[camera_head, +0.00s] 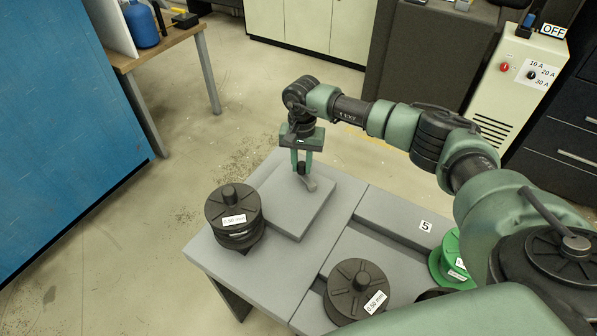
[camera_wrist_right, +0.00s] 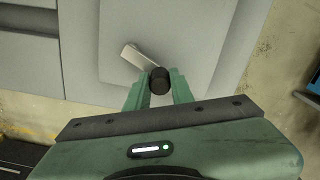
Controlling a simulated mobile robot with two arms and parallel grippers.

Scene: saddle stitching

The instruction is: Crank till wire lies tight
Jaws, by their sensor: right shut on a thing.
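The crank is a light grey arm (camera_wrist_right: 138,57) with a black knob (camera_wrist_right: 160,80) in the right wrist view. In the head view the crank arm (camera_head: 310,184) sits on a raised grey block (camera_head: 295,215) of the machine table. My right gripper (camera_head: 301,168) is shut on the black knob, with one green finger on each side of it. No wire can be made out in either view. My left gripper is not in view.
Black spools labelled 0.50 mm stand at the table's left (camera_head: 233,208) and front (camera_head: 357,290). A green spool (camera_head: 452,258) is at the right near my arm. A beige cabinet (camera_head: 520,85) bears an OFF sign (camera_head: 553,31).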

